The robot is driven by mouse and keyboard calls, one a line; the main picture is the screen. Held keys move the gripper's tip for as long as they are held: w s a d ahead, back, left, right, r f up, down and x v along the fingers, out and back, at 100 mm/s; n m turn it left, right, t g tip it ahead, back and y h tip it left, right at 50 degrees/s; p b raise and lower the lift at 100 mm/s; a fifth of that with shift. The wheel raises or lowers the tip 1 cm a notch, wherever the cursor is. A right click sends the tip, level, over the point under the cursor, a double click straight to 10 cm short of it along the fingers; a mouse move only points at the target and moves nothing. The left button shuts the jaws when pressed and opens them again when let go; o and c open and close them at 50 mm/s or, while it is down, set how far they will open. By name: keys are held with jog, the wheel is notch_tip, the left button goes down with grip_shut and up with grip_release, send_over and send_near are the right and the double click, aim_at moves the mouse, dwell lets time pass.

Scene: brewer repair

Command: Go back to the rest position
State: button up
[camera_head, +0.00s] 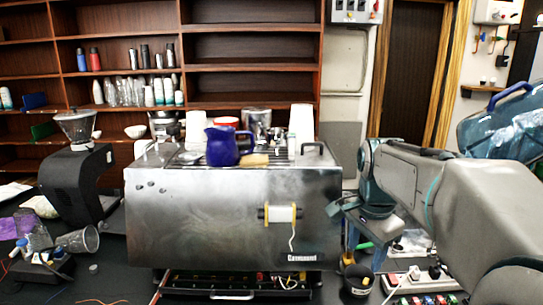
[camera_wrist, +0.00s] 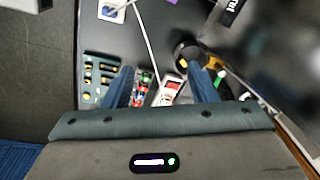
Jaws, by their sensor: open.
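My gripper (camera_head: 366,246) points down at the right of the brewer in the head view, above the cluttered counter. In the wrist view my gripper (camera_wrist: 160,70) shows two blue fingers spread apart with nothing held between them. The steel brewer (camera_head: 230,215) stands in the middle of the counter. A spool of pale cord (camera_head: 281,213) is on its front, with a strand hanging down. My arm comes in from the right side of the head view.
A black cup (camera_head: 357,280) stands below my gripper, near a power strip (camera_head: 425,284). A blue jug (camera_head: 221,146) is on top of the brewer. A black grinder (camera_head: 75,185) and a tipped clear cup (camera_head: 78,239) are at left. Shelves line the back wall.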

jog(key=s+a+f+n, duration=0.2)
jog(key=s+f+n, duration=0.2)
jog(key=s+n, duration=0.2)
jog(key=s+a+f+n+t, duration=0.1)
jog(key=s+a+f+n, duration=0.1)
jog(key=s+f+n, duration=0.3)
jog(key=s+n, duration=0.2)
jog(key=s, duration=0.2)
jog(key=shift+a+f+t, duration=0.15)
jog(key=shift+t, duration=0.15)
